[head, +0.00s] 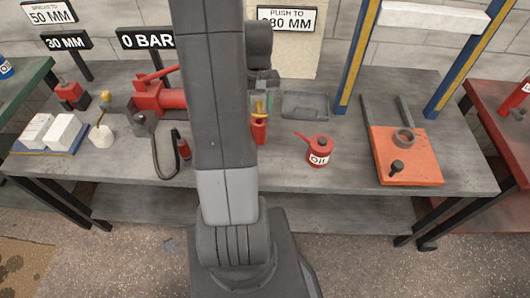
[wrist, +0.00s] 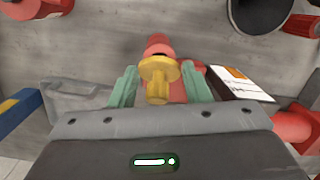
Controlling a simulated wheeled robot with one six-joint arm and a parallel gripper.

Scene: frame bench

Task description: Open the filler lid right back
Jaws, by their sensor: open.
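My gripper (wrist: 158,88) has green fingers and is open, with gaps at both sides. A yellow round-flanged knob (wrist: 158,75) shows between the fingers in the wrist view, with red parts behind it. Whether the fingers touch it is unclear. In the head view a yellow piece (head: 260,107) stands on a small red body (head: 259,130), beside my arm, which hides much of it. I cannot tell for sure which part is the filler lid. The red pump (head: 165,92) lies left of my arm, partly hidden.
A red oil can (head: 318,151) stands right of my arm, near the front edge. A grey tray (head: 305,106) lies behind it. A black hose (head: 155,145) lies on the left. White blocks (head: 50,130) are at far left.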

